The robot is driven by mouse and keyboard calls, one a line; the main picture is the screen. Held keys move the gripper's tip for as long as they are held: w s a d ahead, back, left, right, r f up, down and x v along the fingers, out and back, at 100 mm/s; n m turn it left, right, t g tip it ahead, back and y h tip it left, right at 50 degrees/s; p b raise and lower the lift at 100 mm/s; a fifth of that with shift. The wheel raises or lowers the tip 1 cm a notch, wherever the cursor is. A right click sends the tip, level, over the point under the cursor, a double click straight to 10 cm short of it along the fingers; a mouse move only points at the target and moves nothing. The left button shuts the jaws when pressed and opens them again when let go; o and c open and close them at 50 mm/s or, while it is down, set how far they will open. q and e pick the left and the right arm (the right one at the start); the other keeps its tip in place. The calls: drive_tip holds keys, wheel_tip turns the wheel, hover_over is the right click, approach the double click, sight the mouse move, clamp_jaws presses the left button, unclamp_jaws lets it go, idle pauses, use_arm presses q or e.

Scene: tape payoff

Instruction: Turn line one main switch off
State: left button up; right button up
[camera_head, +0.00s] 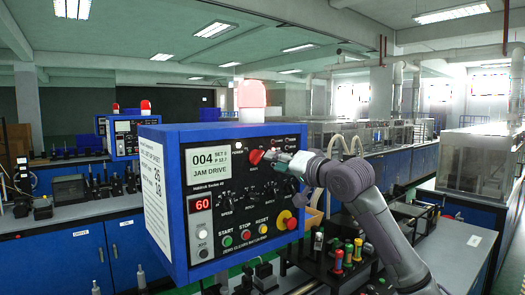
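A blue control box (163,215) with a black front panel stands close in the middle of the camera_head view. A red knob (256,157) sits at the upper middle of the panel, the likely main switch; its small lettering is too small to read surely. My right gripper (268,156) comes in from the right with its fingertips at this knob. Its fingers are small and partly overlap the knob, so I cannot tell whether they grip it. The panel screen (208,163) reads "004" and "JAM DRIVE". My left gripper is not in view.
A red-and-yellow mushroom button (287,220), START (227,241), STOP (245,236) and RESET (262,230) buttons lie below my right gripper. A beacon (251,96) tops the box. A similar box (123,137) stands behind left. Colored-top parts (348,252) stand below right.

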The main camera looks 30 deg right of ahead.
sight(260, 158)
drive_tip(key=w, duration=0.2)
drive_tip(key=w+p, duration=0.1)
drive_tip(key=w, duration=0.1)
drive_tip(key=w+p, duration=0.1)
drive_tip(key=w, duration=0.1)
drive_tip(key=shift+a, duration=0.25)
drive_tip(key=shift+w+f, duration=0.1)
drive_tip(key=shift+w, duration=0.1)
drive_tip(key=shift+c, duration=0.3)
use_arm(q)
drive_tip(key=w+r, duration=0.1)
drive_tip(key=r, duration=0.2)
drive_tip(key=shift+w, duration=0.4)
use_arm(e)
clamp_jaws()
